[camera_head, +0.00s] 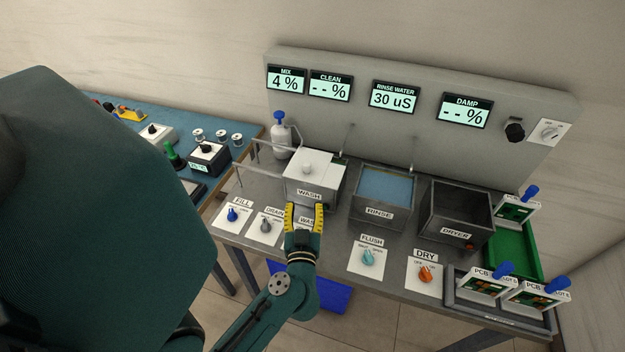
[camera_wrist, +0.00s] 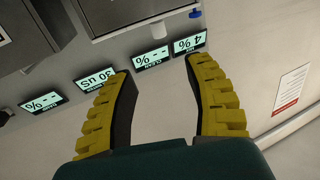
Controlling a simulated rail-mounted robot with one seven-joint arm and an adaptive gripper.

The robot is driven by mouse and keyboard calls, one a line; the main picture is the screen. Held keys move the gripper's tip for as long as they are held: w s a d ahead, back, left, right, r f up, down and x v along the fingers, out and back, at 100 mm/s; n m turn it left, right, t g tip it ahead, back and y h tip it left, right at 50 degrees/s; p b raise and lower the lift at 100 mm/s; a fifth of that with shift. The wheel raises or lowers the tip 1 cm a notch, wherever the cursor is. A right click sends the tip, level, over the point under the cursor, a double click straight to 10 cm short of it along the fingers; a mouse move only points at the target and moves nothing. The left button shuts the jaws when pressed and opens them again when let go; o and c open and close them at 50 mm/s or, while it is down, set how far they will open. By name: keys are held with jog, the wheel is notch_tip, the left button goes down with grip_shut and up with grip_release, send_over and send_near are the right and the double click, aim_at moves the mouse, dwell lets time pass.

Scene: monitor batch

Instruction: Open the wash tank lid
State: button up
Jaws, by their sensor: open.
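The wash tank (camera_head: 308,195) is a grey box labelled WASH, standing at the left of the bench's tank row. Its pale lid (camera_head: 316,172) lies flat over the top, with a small round knob (camera_head: 307,168) on it. The lid appears closed. My gripper (camera_head: 305,207) is open and empty, with yellow fingers at the tank's front, below the lid in the head view. Contact with the tank cannot be told. In the wrist view my gripper's fingers (camera_wrist: 160,85) are spread apart with nothing between them, and part of a grey tank (camera_wrist: 130,12) shows at the top.
The rinse tank (camera_head: 384,195) and dryer (camera_head: 460,215) stand open to the right. Knob panels, including the drain (camera_head: 265,227) and flush (camera_head: 368,258), line the front edge. A thin metal rail (camera_head: 262,145) rises left of the wash tank. Boards in holders (camera_head: 487,282) occupy the right front.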

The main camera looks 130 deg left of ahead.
aim_at(307, 167)
jog(key=p+x, duration=0.3)
jog(key=x, duration=1.3)
jog(key=shift+a+r, duration=0.15)
jog(key=shift+a, duration=0.05)
grip_shut()
